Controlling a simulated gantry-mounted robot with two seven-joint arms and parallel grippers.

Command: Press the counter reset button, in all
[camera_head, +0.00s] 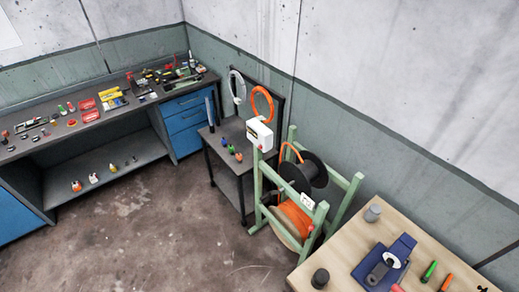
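A white box (260,134) with small dark and reddish marks on its front is fixed at the top of the green reel stand (331,225). A smaller white plate (307,201) with dark marks sits lower on the stand's front. Either could be the counter; I cannot make out a reset button on them at this size. Neither of my grippers shows in the view.
The stand holds a black reel (314,171) and an orange cable reel (292,222). A wooden table (335,251) at the lower right carries a blue device (402,247) and tools. A dark cart (228,178) and long workbench (95,127) stand behind. The concrete floor (150,235) is clear.

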